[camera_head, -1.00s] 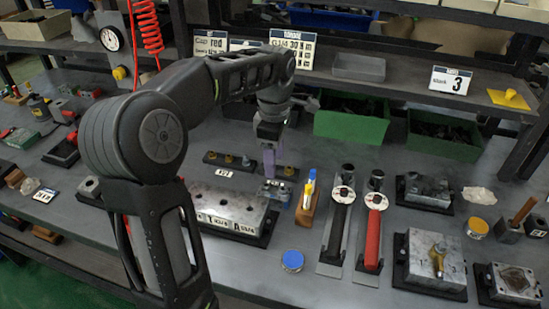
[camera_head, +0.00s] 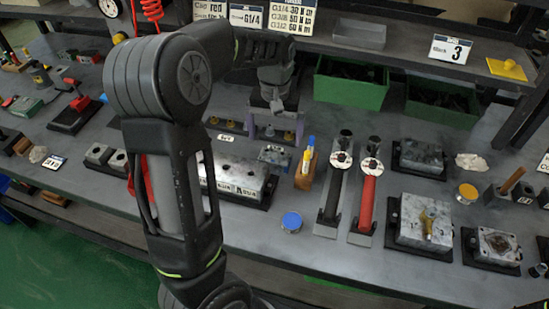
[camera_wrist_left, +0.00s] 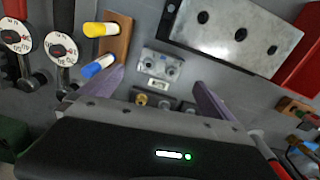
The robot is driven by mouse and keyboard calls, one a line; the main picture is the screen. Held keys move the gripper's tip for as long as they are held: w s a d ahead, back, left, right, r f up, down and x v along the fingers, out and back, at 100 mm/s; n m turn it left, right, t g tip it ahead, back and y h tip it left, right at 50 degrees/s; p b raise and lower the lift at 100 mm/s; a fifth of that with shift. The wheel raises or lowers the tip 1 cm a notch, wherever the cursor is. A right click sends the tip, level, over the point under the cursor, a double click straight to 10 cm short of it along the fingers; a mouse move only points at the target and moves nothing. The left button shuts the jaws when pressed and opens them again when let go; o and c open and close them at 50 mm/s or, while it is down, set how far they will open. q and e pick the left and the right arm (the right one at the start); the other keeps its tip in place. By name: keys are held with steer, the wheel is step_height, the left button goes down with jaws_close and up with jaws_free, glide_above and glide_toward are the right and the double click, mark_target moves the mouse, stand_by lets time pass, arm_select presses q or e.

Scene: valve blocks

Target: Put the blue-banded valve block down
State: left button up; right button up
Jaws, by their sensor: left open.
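A small grey metal block with round ports, which I take for the blue-banded valve block (camera_head: 275,156), sits on the bench behind the large valve plate. It also shows in the left wrist view (camera_wrist_left: 162,66), with a pale label on its side; no blue band is clear there. My left gripper (camera_head: 274,139) is open and empty, its two purple fingers spread wide. In the left wrist view the gripper (camera_wrist_left: 158,78) has a finger on each side of the block's near edge, with gaps to both. My right gripper is not in view.
A wooden holder (camera_head: 304,180) with blue and yellow markers stands just right of the block. A long plate with holes (camera_head: 235,178) lies to its front left. A row of brass fittings (camera_head: 228,125) lies behind. Two torque tools (camera_head: 368,195) and a blue-lidded tin (camera_head: 291,222) are nearby.

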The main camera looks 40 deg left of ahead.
mark_target(275, 156)
arm_select(q)
steer(key=shift+m, duration=0.5)
steer(key=shift+f, duration=1.3)
steer(key=shift+f+p, duration=0.55)
steer(key=shift+f, duration=2.05)
steer(key=c, duration=2)
